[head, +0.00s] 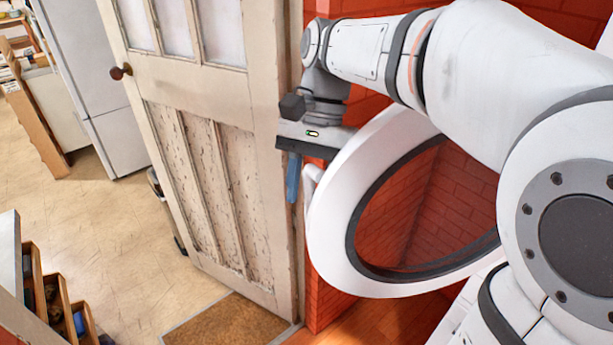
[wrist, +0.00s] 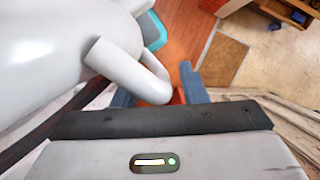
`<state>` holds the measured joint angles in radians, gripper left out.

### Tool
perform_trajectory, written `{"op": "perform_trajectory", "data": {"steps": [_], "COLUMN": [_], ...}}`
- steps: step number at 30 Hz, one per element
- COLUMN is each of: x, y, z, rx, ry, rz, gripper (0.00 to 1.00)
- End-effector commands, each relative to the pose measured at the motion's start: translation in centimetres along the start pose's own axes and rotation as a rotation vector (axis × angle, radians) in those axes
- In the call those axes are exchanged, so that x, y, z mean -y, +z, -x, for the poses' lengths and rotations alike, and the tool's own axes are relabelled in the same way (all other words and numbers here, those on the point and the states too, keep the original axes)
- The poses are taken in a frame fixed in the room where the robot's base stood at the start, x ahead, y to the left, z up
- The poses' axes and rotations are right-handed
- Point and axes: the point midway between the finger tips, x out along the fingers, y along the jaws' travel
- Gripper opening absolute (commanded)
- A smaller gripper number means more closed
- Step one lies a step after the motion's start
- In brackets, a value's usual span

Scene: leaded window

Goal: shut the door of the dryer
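The dryer's round white door (head: 335,235) with a dark inner ring stands open in the head view. Its white loop handle (head: 311,190) is on the left rim. In the wrist view the door (wrist: 50,45) fills the upper left, and the handle (wrist: 130,75) curves down between my blue fingers. My gripper (head: 292,192) is at the door's left edge, pointing down beside the handle. In the wrist view my gripper (wrist: 158,80) has its fingers apart, with a gap showing between handle and right finger. The dryer's body is mostly hidden behind my arm.
A worn cream panelled door (head: 215,150) stands close to the left of my gripper. A red brick wall (head: 365,105) is behind the dryer door. A brown mat (head: 232,322) lies on the floor. A fridge (head: 105,85) and open tiled floor (head: 110,240) are farther left.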

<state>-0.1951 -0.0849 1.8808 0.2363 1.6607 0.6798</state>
Motion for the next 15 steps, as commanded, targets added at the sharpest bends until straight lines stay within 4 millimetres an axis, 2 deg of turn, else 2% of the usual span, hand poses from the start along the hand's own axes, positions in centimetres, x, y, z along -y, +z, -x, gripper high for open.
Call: {"op": "perform_trajectory", "data": {"steps": [3,15], "x": [-0.01,-0.04], "y": [-0.01,-0.04], "z": [0.02,0.05], "rx": [0.0,0.0], "ry": [0.0,0.0], "rz": [0.0,-0.002], "gripper": [0.39,0.06]}}
